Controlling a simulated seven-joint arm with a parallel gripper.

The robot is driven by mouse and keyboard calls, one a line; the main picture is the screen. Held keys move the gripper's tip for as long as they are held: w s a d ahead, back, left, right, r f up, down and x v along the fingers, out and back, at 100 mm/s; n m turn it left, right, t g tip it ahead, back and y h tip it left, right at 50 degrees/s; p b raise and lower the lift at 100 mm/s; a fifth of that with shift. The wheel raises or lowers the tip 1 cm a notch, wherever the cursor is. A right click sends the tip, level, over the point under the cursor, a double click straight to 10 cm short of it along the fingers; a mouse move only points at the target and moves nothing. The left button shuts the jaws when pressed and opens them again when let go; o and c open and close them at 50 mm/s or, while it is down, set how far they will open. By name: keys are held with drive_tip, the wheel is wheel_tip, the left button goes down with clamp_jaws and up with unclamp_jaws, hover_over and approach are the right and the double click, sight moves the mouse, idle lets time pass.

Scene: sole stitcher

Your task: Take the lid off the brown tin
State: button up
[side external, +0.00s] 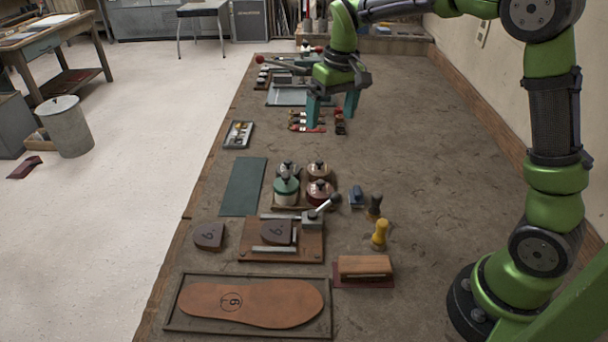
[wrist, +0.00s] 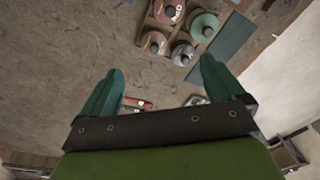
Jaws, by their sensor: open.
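The brown tin (side external: 317,172) stands at the back right of a group of tins on the bench, its lid on, with a dark knob on top. In the wrist view the brown tin (wrist: 153,43) shows near the top, beyond my fingertips. A red tin (side external: 319,193), a green tin (side external: 286,193) and a grey tin (side external: 286,168) stand close around it, each with a knobbed lid. My gripper (side external: 332,110) is open and empty, above the bench and behind the tins in the side view. It also shows in the wrist view (wrist: 162,70).
A green mat (side external: 243,186) lies left of the tins. A clamp-like fixture (side external: 312,219) stands in front of them. Blue (side external: 356,196), black (side external: 374,206) and yellow (side external: 380,234) handled tools stand right. Small red-handled items (side external: 305,127) lie below my gripper.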

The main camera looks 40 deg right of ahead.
drive_tip(key=w+d+f+n+g, duration=0.1)
drive_tip(key=w+d, duration=0.1)
drive_tip(key=w, duration=0.2)
hover_over(320, 161)
drive_tip(key=shift+n, duration=0.4)
wheel_tip(320, 161, down, 10)
drive_tip(key=shift+r, duration=0.2)
drive_tip(key=shift+f, duration=2.8)
drive_tip(key=c, duration=1.1)
